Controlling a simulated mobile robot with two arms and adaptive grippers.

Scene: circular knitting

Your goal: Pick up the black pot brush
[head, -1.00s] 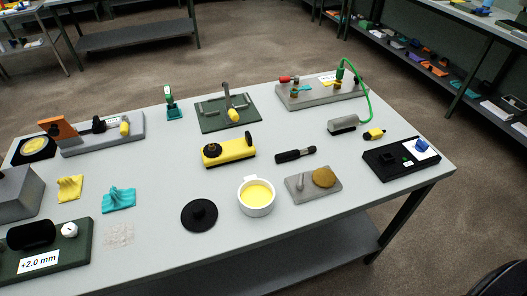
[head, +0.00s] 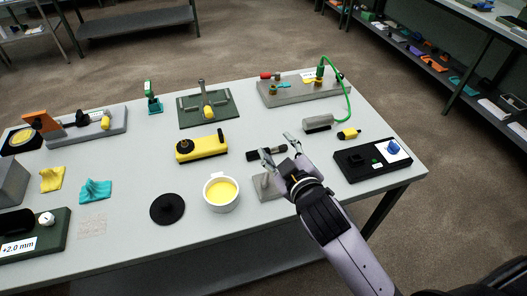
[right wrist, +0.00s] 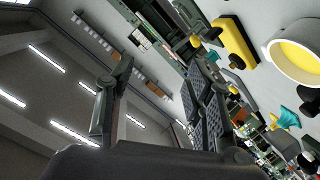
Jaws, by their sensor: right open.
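The black pot brush (head: 253,155) appears to be the short dark cylinder lying flat on the grey table, right of the yellow tool. My right gripper (head: 277,145) is open in front of it in the head view, and its fingers partly cover it. I cannot tell how high the fingers are above it. In the right wrist view, my right gripper (right wrist: 160,68) shows spread, empty fingers. The brush cannot be made out there. My left gripper is not in view.
A white pot of yellow material (head: 222,207) and a black disc (head: 167,209) stand left of my right arm. A grey plate (head: 266,187) is partly hidden by it. A grey block with a green hose (head: 318,123) and a black tray (head: 352,168) lie to the right.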

